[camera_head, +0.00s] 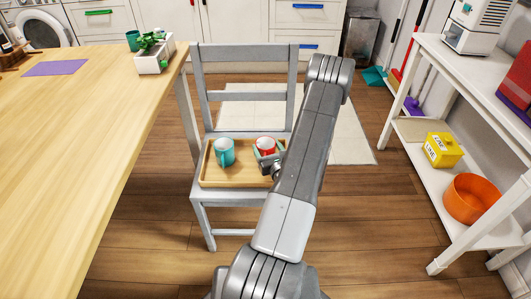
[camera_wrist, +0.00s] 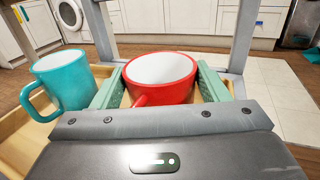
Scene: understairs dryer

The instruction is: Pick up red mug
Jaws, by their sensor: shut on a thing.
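The red mug (camera_wrist: 176,80) has a white inside and stands upright between the two green finger pads of my gripper (camera_wrist: 160,90) in the wrist view. The pads press on its sides, and its handle points toward my wrist. In the head view the red mug (camera_head: 265,146) shows at the right part of a wooden tray (camera_head: 222,181) on a grey chair, partly hidden by my gripper (camera_head: 268,160). I cannot tell if its base touches the tray. A teal mug (camera_head: 224,153) stands to its left on the tray, and it also shows in the wrist view (camera_wrist: 66,84).
The grey chair (camera_head: 238,97) has its backrest behind the tray. A wooden table (camera_head: 95,130) is close on the left. A white shelf (camera_head: 438,82) with a yellow box (camera_head: 442,150) and an orange bowl (camera_head: 470,198) stands on the right. Floor is open between chair and shelf.

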